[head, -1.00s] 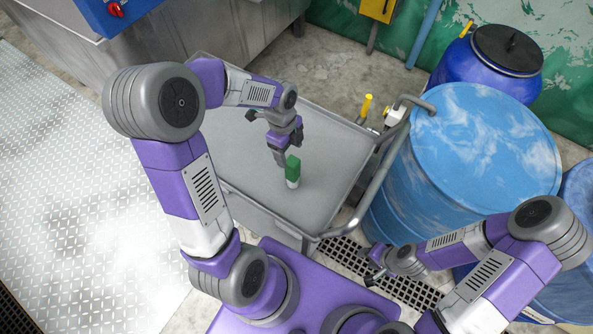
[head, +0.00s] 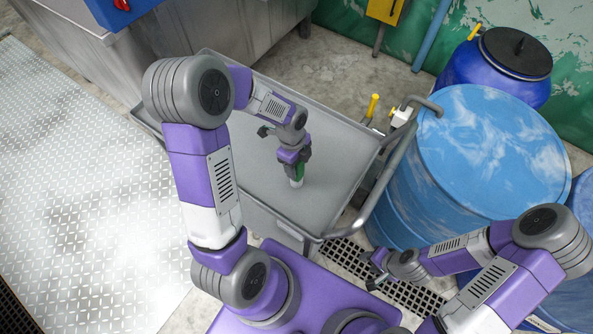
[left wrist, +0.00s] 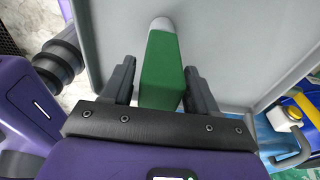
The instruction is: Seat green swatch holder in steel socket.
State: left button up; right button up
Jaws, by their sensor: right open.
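The green swatch holder (head: 300,172) stands upright on the grey cart tray, with a pale rounded lower end. In the left wrist view the green block (left wrist: 163,75) lies between the two fingers. My left gripper (head: 299,164) is around its upper part from above; narrow gaps show between fingers and block, so the fingers look open. My right gripper (head: 374,276) is open and empty, low beside the blue drum and away from the holder. I cannot make out a steel socket in either view.
The cart tray (head: 257,185) is otherwise bare, with a raised rim and a tubular handle (head: 367,205) on its right. A large blue drum (head: 480,150) stands right of the cart, a darker lidded drum (head: 500,70) behind it. A steel machine (head: 225,45) stands at the back.

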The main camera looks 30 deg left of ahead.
pick_arm(q)
grip_shut()
